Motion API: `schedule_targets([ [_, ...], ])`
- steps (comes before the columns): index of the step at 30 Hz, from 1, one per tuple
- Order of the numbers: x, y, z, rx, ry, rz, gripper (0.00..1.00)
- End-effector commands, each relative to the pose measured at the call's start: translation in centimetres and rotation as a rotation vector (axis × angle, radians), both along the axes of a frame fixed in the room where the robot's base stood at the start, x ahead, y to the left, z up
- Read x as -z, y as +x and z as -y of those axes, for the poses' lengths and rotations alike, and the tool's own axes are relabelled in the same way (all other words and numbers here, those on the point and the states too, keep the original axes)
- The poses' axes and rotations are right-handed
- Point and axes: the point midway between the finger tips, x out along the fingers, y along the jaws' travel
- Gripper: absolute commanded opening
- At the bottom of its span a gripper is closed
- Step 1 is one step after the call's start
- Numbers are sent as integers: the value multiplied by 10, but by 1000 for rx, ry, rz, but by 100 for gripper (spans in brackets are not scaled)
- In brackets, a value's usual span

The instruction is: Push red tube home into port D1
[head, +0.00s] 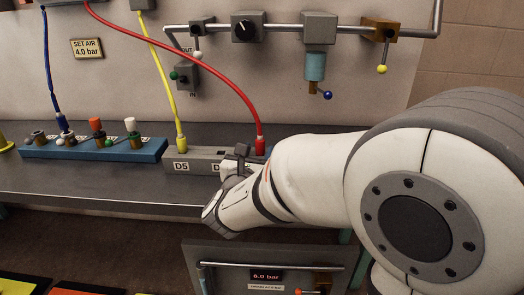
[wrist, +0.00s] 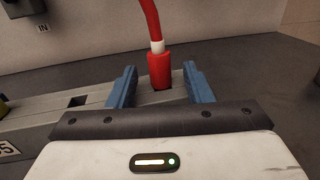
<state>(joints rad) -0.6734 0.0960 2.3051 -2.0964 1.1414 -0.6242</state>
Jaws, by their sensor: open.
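The red tube (head: 217,67) hangs in an arc from the upper left, and its red end fitting (head: 260,146) stands upright at the right part of the grey port block (head: 192,159). In the head view my wrist hides the block's right part. D5 is readable; the D1 label is not.
A yellow tube (head: 168,75) goes into the block near D5. A blue manifold (head: 95,149) with several fittings and a dark blue tube stands to the left. Valves and pipes (head: 300,29) line the panel behind. The bench front (head: 90,190) is clear.

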Motion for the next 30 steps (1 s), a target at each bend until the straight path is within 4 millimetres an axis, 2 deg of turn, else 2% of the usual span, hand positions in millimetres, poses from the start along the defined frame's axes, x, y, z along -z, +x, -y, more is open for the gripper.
schedule_targets([
  [3,0,18,5,3,1,0,46],
  [6,0,26,6,1,0,0,46],
  [14,-1,27,6,-1,1,-1,46],
  [30,-1,27,6,-1,1,-1,2],
])
